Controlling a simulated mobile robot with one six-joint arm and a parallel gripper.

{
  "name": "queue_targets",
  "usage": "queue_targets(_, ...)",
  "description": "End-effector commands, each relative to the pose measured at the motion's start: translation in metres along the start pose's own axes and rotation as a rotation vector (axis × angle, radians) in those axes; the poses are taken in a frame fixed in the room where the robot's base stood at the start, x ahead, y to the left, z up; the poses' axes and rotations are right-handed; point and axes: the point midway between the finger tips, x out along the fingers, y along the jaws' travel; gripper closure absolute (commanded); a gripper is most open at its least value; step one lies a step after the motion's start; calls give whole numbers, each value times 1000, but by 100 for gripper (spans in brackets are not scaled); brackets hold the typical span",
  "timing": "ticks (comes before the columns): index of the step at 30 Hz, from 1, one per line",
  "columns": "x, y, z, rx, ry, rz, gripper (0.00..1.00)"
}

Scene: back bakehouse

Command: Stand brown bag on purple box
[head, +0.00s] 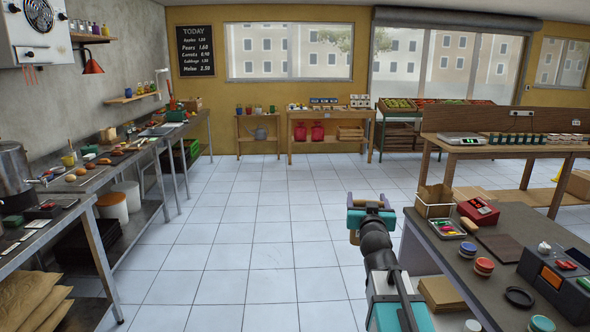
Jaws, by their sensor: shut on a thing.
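My gripper (370,205) is in the lower middle of the head view, over the tiled floor left of the dark table. It is shut on a tan-brown thing (354,236), of which only a small part shows past the jaws. I cannot tell if this is the brown bag. An open brown paper bag or carton (434,210) stands on the dark table to the right, apart from the gripper. I cannot make out a purple box for sure.
The dark table (490,292) at right holds a red device (479,211), a small tray (447,229), tubs and a register. A steel bench (95,182) with food runs along the left wall. The tiled floor (240,255) between is clear.

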Motion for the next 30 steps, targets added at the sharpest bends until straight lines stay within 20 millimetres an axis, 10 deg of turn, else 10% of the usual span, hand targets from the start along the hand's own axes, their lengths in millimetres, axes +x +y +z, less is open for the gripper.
queue_targets(30,17,114,-12,-1,3,206,92)
